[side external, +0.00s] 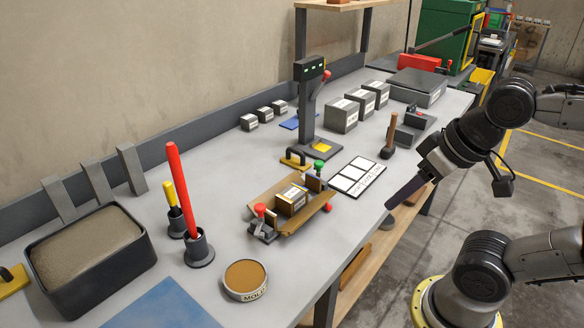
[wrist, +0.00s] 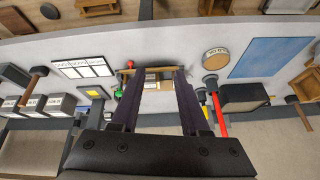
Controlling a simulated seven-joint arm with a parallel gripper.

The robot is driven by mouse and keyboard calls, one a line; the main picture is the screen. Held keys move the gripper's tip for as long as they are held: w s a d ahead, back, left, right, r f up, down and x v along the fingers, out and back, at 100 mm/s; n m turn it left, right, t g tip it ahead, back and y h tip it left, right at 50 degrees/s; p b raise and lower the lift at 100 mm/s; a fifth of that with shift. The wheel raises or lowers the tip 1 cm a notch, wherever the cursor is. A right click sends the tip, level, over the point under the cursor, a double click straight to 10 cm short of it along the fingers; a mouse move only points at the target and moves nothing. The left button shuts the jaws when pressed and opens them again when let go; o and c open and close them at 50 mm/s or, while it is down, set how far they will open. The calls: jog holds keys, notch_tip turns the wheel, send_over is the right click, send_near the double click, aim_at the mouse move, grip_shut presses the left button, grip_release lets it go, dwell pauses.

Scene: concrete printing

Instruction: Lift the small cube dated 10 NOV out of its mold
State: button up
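A small grey cube (side external: 291,199) with a white label sits in a brown mold (side external: 318,205) near the table's front edge. The label's date is too small to read. The mold's side plates appear spread outward, with a red-knobbed clamp (side external: 262,211) at one end and a green knob (side external: 319,165) behind the other. My gripper (side external: 392,203) is in the air to the right of the mold, apart from it. In the wrist view my gripper (wrist: 157,75) is open and empty, its dark fingers framing the mold (wrist: 165,70) from a distance; they partly hide it.
A white card (side external: 372,170) lies right of the mold; a mallet (side external: 389,143) is behind it. A press stand (side external: 309,110), small cubes (side external: 265,113) and larger cubes (side external: 341,114) stand behind. A red rod (side external: 178,185), round tin (side external: 246,279) and sand tray (side external: 85,245) are left.

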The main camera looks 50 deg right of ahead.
jog(key=o, duration=0.5)
jog(key=w+r+m, duration=0.2)
jog(key=r+m, duration=0.1)
jog(key=shift+r, duration=0.3)
jog(key=shift+c, duration=0.2)
jog(key=o, duration=0.3)
jog(key=w+r+m, duration=0.1)
jog(key=w+m, duration=0.1)
jog(key=w+r+m, duration=0.2)
jog(key=shift+w+d+r, duration=0.15)
jog(key=shift+w+d, duration=0.05)
jog(key=shift+w, duration=0.15)
jog(key=m+g, duration=0.5)
jog(key=m, duration=0.4)
send_over(293, 193)
notch_tip(293, 193, down, 10)
notch_tip(293, 193, down, 14)
jog(key=shift+w, duration=0.1)
grip_shut()
jog(key=shift+r, duration=0.1)
